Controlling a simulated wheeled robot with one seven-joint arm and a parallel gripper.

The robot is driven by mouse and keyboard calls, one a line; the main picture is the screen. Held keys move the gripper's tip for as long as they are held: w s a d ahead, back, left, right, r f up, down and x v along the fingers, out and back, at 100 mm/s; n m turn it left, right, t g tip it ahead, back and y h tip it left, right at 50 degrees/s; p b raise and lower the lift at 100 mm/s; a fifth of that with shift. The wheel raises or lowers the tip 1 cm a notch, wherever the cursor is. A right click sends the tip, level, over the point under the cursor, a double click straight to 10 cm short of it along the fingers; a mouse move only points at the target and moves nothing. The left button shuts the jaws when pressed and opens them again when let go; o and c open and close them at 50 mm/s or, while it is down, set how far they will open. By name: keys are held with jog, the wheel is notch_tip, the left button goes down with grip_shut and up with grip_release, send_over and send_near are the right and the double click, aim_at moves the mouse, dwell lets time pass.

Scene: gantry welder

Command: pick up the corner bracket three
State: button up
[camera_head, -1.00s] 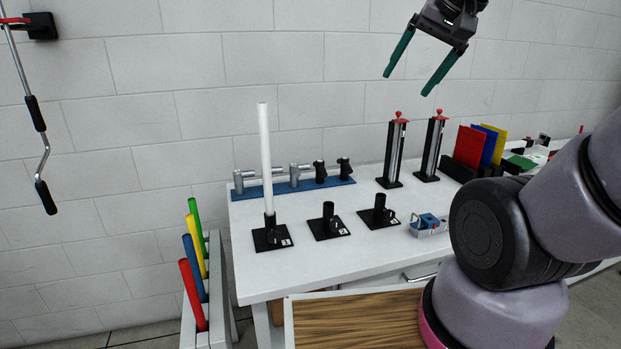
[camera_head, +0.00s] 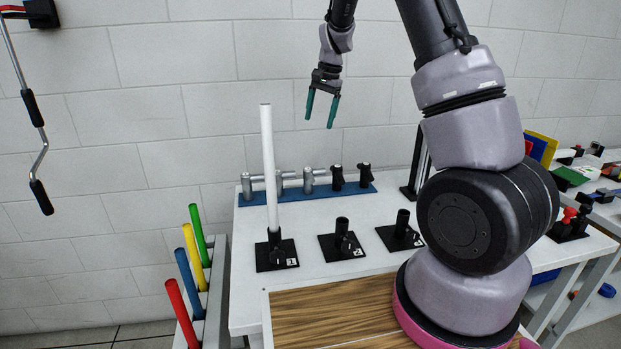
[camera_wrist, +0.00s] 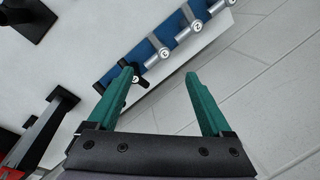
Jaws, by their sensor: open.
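My gripper (camera_head: 320,121) is open and empty, pointing down in the air near the wall, above the blue rack (camera_head: 238,200) at the back of the table. The rack holds grey pipe-like fittings (camera_head: 308,180) and two black ones (camera_head: 337,177) (camera_head: 365,174) at its right end. In the wrist view the rack (camera_wrist: 112,74) runs diagonally, and a black fitting (camera_wrist: 134,76) shows near the tip of the left finger of my gripper (camera_wrist: 160,74).
Black stands (camera_head: 342,245) with numbered bases are on the table, one holding a tall white tube (camera_head: 268,165). A tall black post (camera_head: 417,170) is partly hidden by my arm. Colored rods (camera_head: 189,268) lean at left. The wall (camera_head: 200,110) is close behind the rack.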

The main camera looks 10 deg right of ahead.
jog(key=g+h, duration=0.1)
jog(key=h, duration=0.1)
send_over(308, 168)
notch_tip(308, 168, down, 15)
jog(key=shift+s+f, duration=0.1)
jog(key=f, duration=1.1)
jog(key=shift+s, duration=0.2)
jog(key=shift+c, duration=0.3)
grip_shut()
